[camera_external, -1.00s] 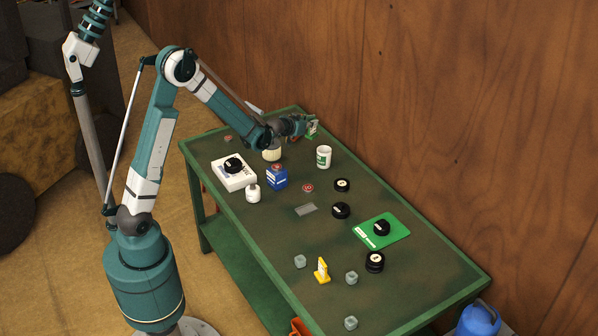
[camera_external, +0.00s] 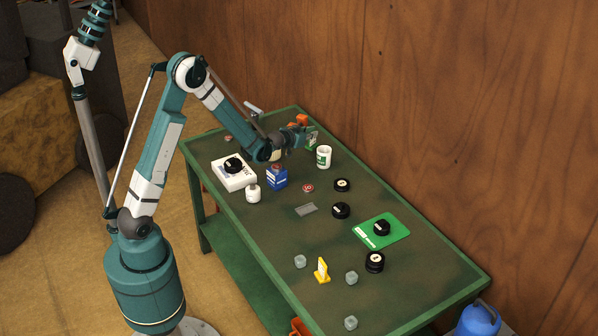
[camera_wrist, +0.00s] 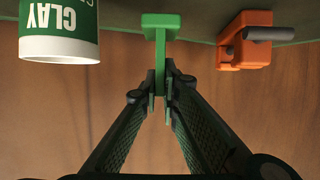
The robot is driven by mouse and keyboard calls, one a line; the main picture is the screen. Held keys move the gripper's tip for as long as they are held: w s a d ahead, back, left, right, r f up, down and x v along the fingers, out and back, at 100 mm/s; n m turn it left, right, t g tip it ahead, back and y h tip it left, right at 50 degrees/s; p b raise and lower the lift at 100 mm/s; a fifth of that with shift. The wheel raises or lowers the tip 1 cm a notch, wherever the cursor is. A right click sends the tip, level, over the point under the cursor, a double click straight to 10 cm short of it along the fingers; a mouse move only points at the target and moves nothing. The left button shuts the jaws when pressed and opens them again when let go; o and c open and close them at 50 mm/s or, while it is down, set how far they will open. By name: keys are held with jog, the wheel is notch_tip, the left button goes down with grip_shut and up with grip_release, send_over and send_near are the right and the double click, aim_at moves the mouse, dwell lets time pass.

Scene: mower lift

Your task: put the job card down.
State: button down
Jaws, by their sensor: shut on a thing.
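The job card (camera_external: 312,142) is a small green upright piece near the table's far end. In the wrist view the job card (camera_wrist: 160,22) shows edge-on, a thin green upright with a wider foot. My gripper (camera_external: 301,138) is shut on the upright; the wrist view shows the fingers (camera_wrist: 164,90) on both sides of it. The foot is close to the tabletop, and I cannot tell whether it touches. The face of the card is turned out of sight in the wrist view.
A white and green cup marked CLAY (camera_wrist: 58,40) stands close to the card, also seen outside (camera_external: 324,157). An orange clamp-like thing (camera_wrist: 245,48) is on the other side. A blue box (camera_external: 277,178) and white box (camera_external: 234,177) stand nearer my base. Pucks and cubes occupy the near half.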

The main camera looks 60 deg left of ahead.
aim_at(312, 140)
jog(key=shift+f+b, duration=0.4)
jog(key=shift+f, duration=1.35)
jog(key=shift+f, duration=0.15)
jog(key=c, duration=2.6)
grip_release()
jog(key=shift+s+r, duration=0.1)
jog(key=shift+r, duration=0.15)
jog(key=s+d+r+p, duration=0.1)
jog(key=s+r+p, duration=0.2)
jog(key=r, duration=0.5)
jog(key=shift+s+d+r, duration=0.4)
jog(key=shift+s, duration=0.1)
